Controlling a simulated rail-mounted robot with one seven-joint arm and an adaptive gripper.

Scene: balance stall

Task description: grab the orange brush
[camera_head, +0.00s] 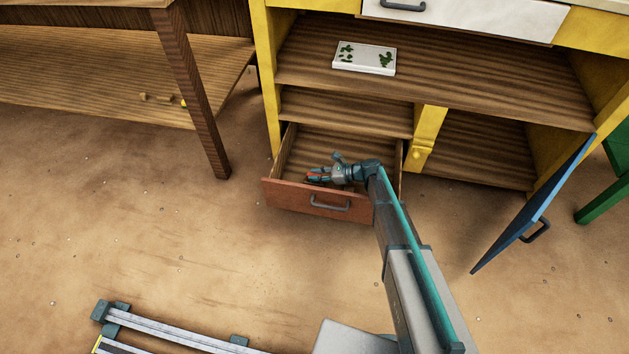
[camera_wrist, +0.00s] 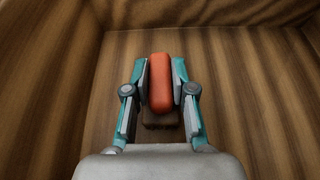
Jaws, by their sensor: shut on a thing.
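The orange brush (camera_wrist: 161,85) is between my gripper's fingers in the wrist view. Both finger pads press against its sides, and a brown part of it shows beneath the orange body. My gripper (camera_head: 312,175) is shut on the brush inside the open drawer (camera_head: 283,192) of the yellow cabinet. In the head view only a small bit of orange shows at the fingertips. Whether the brush touches the drawer floor, I cannot tell.
The drawer's reddish front with a grey handle (camera_head: 331,206) stands out from the cabinet. A white tile with green marks (camera_head: 364,57) lies on the shelf above. A blue door (camera_head: 532,215) hangs open at right. A wooden table (camera_head: 190,85) stands at left.

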